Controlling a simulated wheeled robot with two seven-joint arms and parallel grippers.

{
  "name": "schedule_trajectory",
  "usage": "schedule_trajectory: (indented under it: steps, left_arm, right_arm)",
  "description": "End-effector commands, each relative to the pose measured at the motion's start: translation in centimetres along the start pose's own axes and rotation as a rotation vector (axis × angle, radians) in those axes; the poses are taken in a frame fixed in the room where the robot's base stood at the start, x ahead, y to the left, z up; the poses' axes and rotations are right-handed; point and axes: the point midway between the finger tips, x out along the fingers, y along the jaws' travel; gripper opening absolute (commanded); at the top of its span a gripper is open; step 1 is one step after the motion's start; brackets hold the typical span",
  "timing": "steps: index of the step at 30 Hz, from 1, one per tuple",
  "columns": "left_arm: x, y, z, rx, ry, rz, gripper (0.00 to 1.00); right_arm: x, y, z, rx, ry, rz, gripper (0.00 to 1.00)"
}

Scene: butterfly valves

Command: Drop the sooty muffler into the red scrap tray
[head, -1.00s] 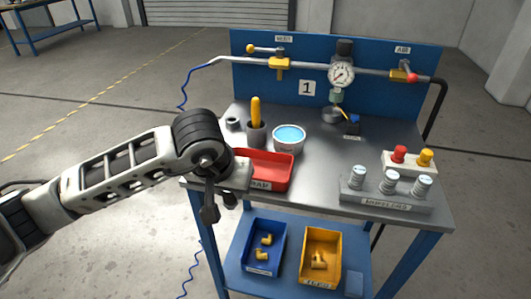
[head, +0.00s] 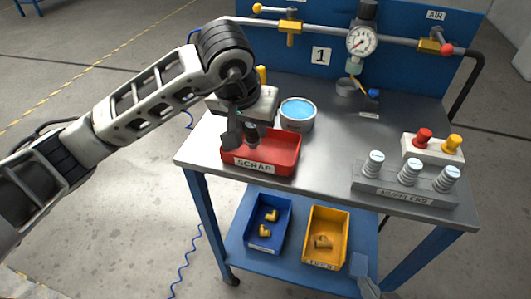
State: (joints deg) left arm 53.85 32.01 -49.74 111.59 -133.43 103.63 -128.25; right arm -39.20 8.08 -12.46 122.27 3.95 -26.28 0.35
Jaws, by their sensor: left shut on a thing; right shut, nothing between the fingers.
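My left gripper (head: 240,135) points down at the left part of the red scrap tray (head: 284,154), which carries a SCRAP label on its front. The gripper is shut on a small dark piece, the sooty muffler (head: 251,131), at or just above the tray's inside. My dark fingers partly hide the muffler, and I cannot tell whether it touches the tray floor.
A bowl of blue liquid (head: 297,113) stands behind the tray. A grey rack of clean mufflers (head: 405,187) and a box with red and yellow buttons (head: 432,148) are at the right. A gauge (head: 361,41) rises at the back. The bench middle is clear.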

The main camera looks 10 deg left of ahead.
Motion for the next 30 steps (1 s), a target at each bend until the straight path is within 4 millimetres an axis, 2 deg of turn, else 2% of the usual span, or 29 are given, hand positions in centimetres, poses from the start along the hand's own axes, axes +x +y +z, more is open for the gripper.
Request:
schedule_trajectory:
  steps: [3,12,13,15,25,30]
  left_arm:
    - [0.6,0.0,0.2,-0.001,0.000,0.001,0.05]
    - [0.7,0.0,0.2,-0.001,0.001,0.001,0.05]
    - [0.7,0.0,0.2,-0.001,0.001,0.001,0.33]
    - [0.7,0.0,0.2,-0.001,0.001,0.000,0.51]
    - [0.4,0.0,0.2,-0.001,0.001,0.000,0.51]
    - [-1.7,-0.1,0.1,0.000,0.006,-0.001,0.51]
  right_arm:
    - [0.1,-0.1,-0.1,0.012,0.008,-0.002,0.00]
    - [0.1,-0.1,-0.1,0.012,0.007,-0.001,0.00]
    - [0.1,-0.1,-0.1,0.012,0.007,-0.001,0.00]
    - [0.1,0.0,-0.1,0.012,0.007,-0.001,0.00]
    - [0.1,0.1,-0.1,0.006,0.006,0.000,0.00]
    - [0.2,0.1,0.0,0.006,0.006,0.000,0.00]
